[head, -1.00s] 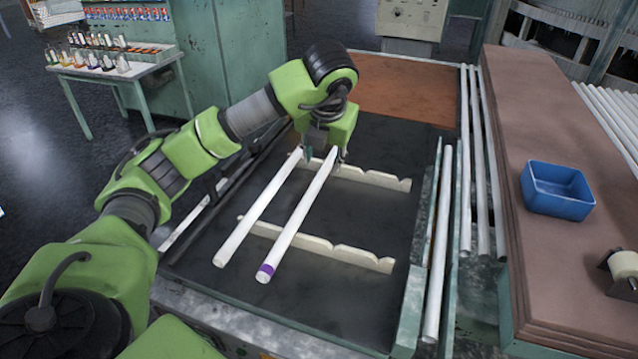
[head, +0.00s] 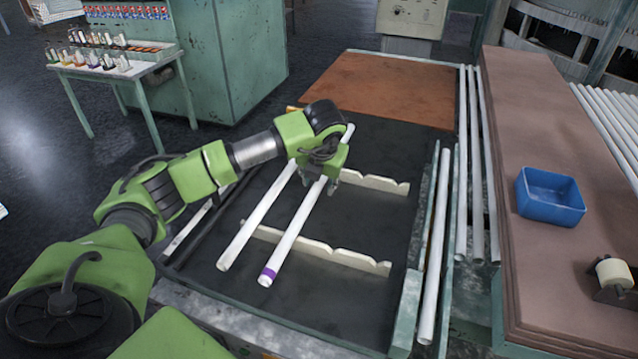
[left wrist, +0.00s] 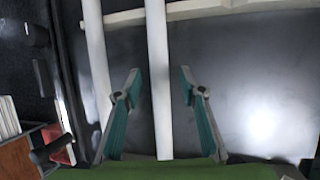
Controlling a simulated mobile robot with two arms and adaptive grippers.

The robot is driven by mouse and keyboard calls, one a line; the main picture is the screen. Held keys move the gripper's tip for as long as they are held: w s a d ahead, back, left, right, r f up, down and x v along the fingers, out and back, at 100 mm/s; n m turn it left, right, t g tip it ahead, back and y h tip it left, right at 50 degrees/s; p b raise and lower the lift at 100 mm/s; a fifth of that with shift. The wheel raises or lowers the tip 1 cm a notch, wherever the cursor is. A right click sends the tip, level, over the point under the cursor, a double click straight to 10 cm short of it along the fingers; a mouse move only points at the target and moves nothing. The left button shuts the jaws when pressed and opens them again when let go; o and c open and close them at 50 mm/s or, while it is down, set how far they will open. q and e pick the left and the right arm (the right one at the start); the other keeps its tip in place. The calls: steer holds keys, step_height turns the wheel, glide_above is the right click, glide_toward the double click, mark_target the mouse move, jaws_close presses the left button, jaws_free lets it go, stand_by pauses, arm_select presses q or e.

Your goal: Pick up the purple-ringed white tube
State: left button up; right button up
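The purple-ringed white tube (head: 289,238) lies across two notched cream rails, its purple band near the close end. A plain white tube (head: 250,228) lies to its left, roughly parallel. My left gripper (head: 318,184) is over the ringed tube, toward its far part, pointing down. In the left wrist view the gripper (left wrist: 157,82) is open, with one teal-padded finger on each side of a white tube (left wrist: 158,50) and gaps on both sides. The plain tube (left wrist: 97,50) is outside the left finger there. The purple band is outside the wrist view. My right gripper is not in view.
The notched rails (head: 345,255) stand on a dark bed. More white tubes (head: 434,245) lie along the right side. A brown bench (head: 530,130) holds a blue bin (head: 550,197) and a roll on a stand (head: 613,273). The dark bed right of the rails is clear.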

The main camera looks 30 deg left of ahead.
arm_select(q)
jaws_close()
steer(key=shift+r, duration=0.15)
